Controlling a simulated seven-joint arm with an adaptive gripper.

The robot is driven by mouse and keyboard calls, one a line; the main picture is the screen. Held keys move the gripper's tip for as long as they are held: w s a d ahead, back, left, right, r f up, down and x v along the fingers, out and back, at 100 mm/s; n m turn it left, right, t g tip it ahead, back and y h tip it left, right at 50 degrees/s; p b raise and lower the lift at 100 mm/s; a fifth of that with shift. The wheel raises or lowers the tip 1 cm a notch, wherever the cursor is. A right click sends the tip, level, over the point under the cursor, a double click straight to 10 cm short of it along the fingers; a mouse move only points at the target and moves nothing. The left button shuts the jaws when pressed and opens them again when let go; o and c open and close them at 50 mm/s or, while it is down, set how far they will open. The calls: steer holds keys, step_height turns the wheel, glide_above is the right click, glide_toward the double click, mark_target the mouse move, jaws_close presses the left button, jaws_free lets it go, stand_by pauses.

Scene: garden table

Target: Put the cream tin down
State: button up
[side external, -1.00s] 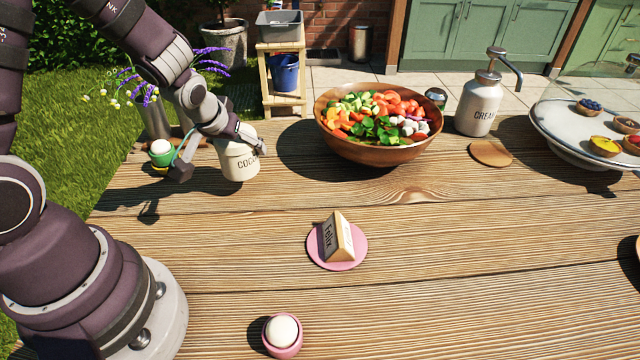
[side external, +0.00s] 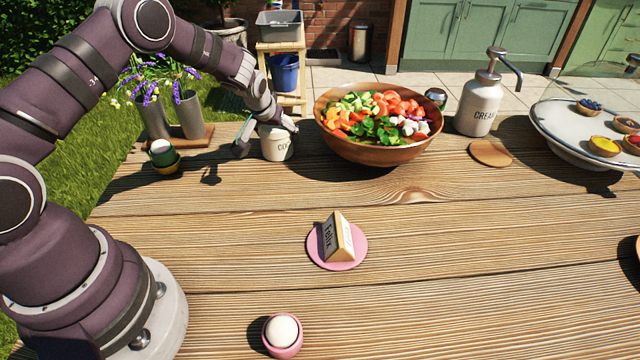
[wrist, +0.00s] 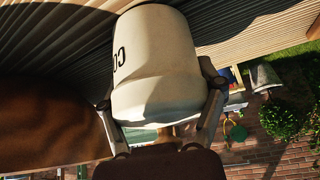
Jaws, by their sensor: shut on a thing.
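The cream tin (side external: 276,146), with dark lettering that begins "CO", is in my gripper (side external: 266,136), just left of the salad bowl. In the wrist view the tin (wrist: 155,70) fills the middle, with a finger of my gripper (wrist: 160,100) against each side. The tin looks roughly upright in the side view. It is low over the far part of the wooden table (side external: 200,250); I cannot tell whether its base touches the wood.
The wooden bowl of salad (side external: 375,150) stands close right of the tin. Metal vases with flowers (side external: 188,115) and an egg cup (side external: 163,155) stand to the left. A name card on a pink disc (side external: 338,240) and a pink egg cup (side external: 282,335) are nearer. A pump bottle (side external: 480,105) stands right.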

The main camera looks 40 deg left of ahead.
steer(key=o, duration=1.3)
steer(key=s+d+r+m+h, duration=0.1)
steer(key=s+d+r, duration=0.3)
steer(key=s+r, duration=0.4)
steer(key=s+d+r+m, duration=0.2)
steer(key=s+d+r, duration=0.25)
steer(key=r, duration=0.55)
steer(key=s+d+m, duration=0.1)
steer(key=s, duration=0.2)
steer(key=s+d+m+h, duration=0.1)
steer(key=s, duration=0.3)
steer(key=s+d+m+h, duration=0.1)
steer(key=s+d, duration=0.1)
steer(key=s, duration=0.2)
steer(key=shift+r, duration=0.4)
